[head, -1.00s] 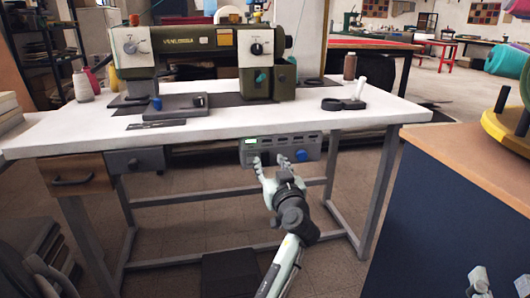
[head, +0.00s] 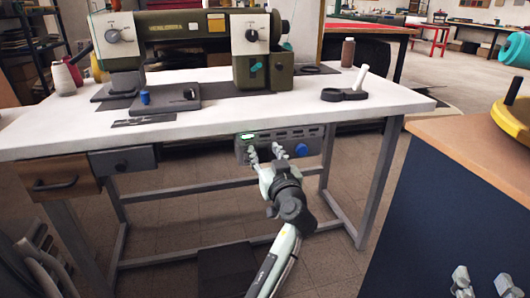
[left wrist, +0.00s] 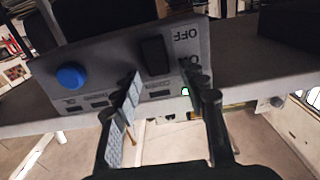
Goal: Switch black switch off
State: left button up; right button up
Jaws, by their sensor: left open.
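The black switch (left wrist: 155,56) is a dark rocker on the grey control box (left wrist: 105,68) under the table edge. An OFF label and a partly covered ON label sit beside it in the left wrist view. A green light (left wrist: 186,92) is lit; it also shows in the head view (head: 248,136). My left gripper (head: 265,151) is open in front of the box. In the left wrist view its fingertips (left wrist: 160,70) are on either side of the switch's lower part; contact cannot be told. My right gripper (head: 481,281) is open and empty at the lower right.
A blue button (left wrist: 70,76) is on the same box. The white table (head: 250,122) with a sewing machine (head: 180,24) overhangs it. A drawer (head: 127,160) hangs at left. A dark blue cabinet (head: 425,225) stands at right.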

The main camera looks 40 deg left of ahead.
pick_arm(q)
jog(key=shift+c, duration=0.6)
grip_shut()
